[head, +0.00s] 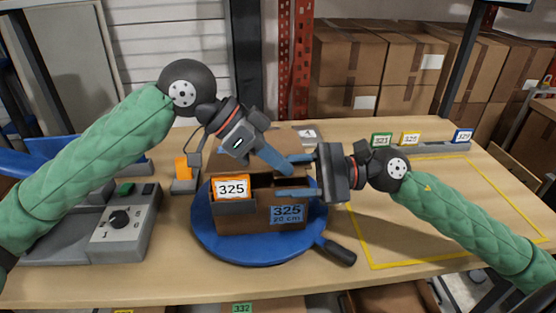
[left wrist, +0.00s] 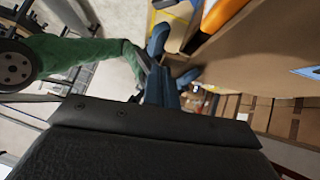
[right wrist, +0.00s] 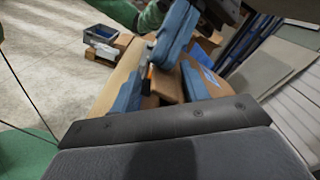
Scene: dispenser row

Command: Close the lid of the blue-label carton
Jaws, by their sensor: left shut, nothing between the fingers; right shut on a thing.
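The blue-label carton (head: 250,218) stands on a blue round turntable (head: 207,237). Its front bears a blue label (head: 287,214) reading 325, 20 cm. A brown lid panel (head: 235,143) stands raised at the carton's back, and the dark opening shows in front of it. My left gripper (head: 290,166) is shut and empty, above the carton's right part and close to my right gripper. My right gripper (head: 294,177) reaches in from the right, with its fingers around part of the carton; exactly which part is hidden. The carton also shows in the left wrist view (left wrist: 265,50).
The turntable's black handle (head: 338,252) points front right. A control box (head: 125,220) and an orange-grey device (head: 184,172) stand left. Numbered tags (head: 411,138) line the back right. The yellow-outlined area (head: 440,225) is clear.

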